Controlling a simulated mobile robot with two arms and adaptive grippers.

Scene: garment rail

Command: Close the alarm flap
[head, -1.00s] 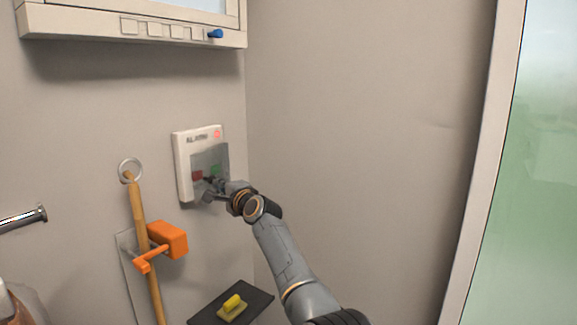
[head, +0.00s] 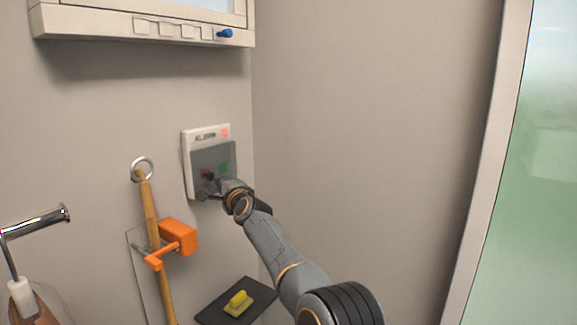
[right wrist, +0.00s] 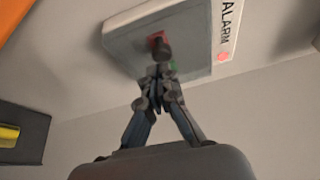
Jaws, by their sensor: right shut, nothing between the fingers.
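The white alarm box (head: 188,165) is on the wall left of the corner, with an ALARM label and a red light at its top. Its smoky see-through flap (head: 226,155) covers the area with a red and a green button and looks about flat to the box front. I cannot tell if it is fully closed. The flap also shows in the right wrist view (right wrist: 193,42). My right gripper (head: 207,190) is shut and empty at the flap's lower edge; its fingertips (right wrist: 160,52) overlap the flap there, and contact is unclear. My left gripper is out of view.
A wooden pole (head: 150,215) in an orange holder (head: 178,237) stands left of the box. Below is a dark shelf (head: 262,293) with a yellow-handled item (head: 238,300). A cabinet (head: 110,25) hangs above. The wall on the right is clear.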

